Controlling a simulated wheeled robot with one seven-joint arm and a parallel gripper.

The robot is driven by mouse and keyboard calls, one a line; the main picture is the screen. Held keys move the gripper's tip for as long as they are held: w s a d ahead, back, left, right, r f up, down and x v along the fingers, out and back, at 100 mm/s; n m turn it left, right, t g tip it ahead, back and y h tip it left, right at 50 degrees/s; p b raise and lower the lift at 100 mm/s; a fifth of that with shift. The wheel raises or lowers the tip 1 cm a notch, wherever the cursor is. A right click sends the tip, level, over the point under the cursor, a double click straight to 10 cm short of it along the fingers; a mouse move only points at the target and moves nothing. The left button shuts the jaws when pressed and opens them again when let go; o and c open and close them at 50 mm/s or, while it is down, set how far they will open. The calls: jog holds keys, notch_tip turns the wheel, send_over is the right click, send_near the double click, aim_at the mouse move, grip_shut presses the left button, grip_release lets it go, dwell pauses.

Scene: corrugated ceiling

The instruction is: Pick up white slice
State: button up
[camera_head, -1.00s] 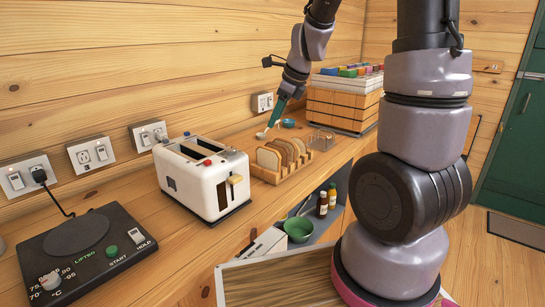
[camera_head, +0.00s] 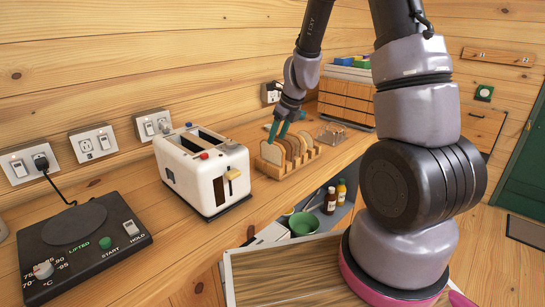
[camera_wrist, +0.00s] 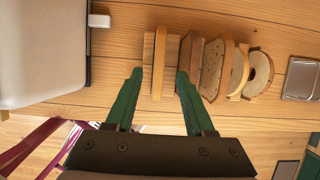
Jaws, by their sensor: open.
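Several bread slices stand upright in a wooden rack (camera_head: 290,178) on the counter, right of the toaster. The slice nearest the toaster (camera_head: 272,153) shows a pale face with a brown crust. In the wrist view, my open gripper (camera_wrist: 159,75) has green fingers on either side of the rack's left end and the edge-on slice (camera_wrist: 171,65) there. I cannot tell whether the fingers touch it. Slices with pale faces (camera_wrist: 239,72) stand further right, outside the fingers. Which slice is the white one is unclear.
A white toaster (camera_head: 205,178) stands close left of the rack. A hot plate unit (camera_head: 80,245) is at the front left. Wooden drawers (camera_head: 346,101) stand behind. A green bowl (camera_head: 303,223) is below the counter edge.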

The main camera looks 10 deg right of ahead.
aim_at(275, 153)
jog(key=shift+x, duration=2.3)
jog(key=shift+w+a+r, duration=0.1)
jog(key=shift+w+a, duration=0.05)
jog(key=shift+a, duration=0.05)
jog(key=shift+f, duration=0.25)
grip_shut()
